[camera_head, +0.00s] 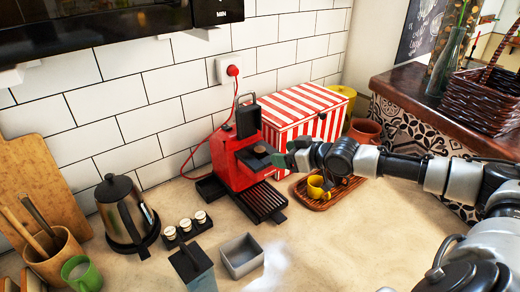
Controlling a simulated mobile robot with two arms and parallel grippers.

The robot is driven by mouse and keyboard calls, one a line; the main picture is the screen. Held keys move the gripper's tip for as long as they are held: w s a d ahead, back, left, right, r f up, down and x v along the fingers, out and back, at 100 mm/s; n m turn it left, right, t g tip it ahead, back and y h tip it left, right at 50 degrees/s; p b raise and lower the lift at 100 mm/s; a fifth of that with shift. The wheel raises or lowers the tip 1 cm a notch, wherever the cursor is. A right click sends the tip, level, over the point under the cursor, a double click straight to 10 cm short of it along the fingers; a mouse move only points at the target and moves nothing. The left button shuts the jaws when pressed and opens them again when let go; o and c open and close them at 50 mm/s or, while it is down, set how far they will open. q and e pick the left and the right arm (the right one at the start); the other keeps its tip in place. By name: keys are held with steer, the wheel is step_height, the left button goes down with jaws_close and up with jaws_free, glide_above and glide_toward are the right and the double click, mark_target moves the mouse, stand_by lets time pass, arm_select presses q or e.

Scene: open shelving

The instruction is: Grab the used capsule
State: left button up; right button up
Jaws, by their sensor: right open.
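The red coffee machine (235,162) stands against the tiled wall, with a black handle raised on top. A small brown round thing (260,149), which looks like the used capsule, sits at the machine's dark front part. My right gripper (281,158) comes in from the right, just right of the brown thing. Its jaws are open and hold nothing that I can see. A small gap seems to lie between the fingertips and the capsule, but contact is hard to judge. My left gripper is not in view.
Left of the machine stand a kettle (125,212) and a black holder (187,229) with capsules. A grey open box (241,256) and a lidded dark container (192,266) stand in front. A wooden tray (318,203) with a yellow cup (318,187) lies below my right arm.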

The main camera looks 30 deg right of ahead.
mark_target(261, 151)
steer(key=x, duration=0.2)
steer(key=shift+w+a, duration=0.15)
steer(key=shift+w, duration=0.25)
steer(key=shift+w+a+p, duration=0.25)
steer(key=shift+w+p, duration=0.5)
steer(key=shift+w, duration=0.1)
steer(key=p+x, duration=0.1)
steer(key=x, duration=0.2)
steer(key=shift+w+d, duration=0.1)
steer(key=shift+w, duration=0.15)
steer(key=shift+w+f, duration=0.1)
steer(key=shift+f, duration=0.15)
steer(key=c, duration=0.8)
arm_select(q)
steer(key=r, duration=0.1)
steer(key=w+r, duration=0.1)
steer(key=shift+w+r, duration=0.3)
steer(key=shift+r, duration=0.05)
arm_select(e)
steer(key=shift+c, duration=1)
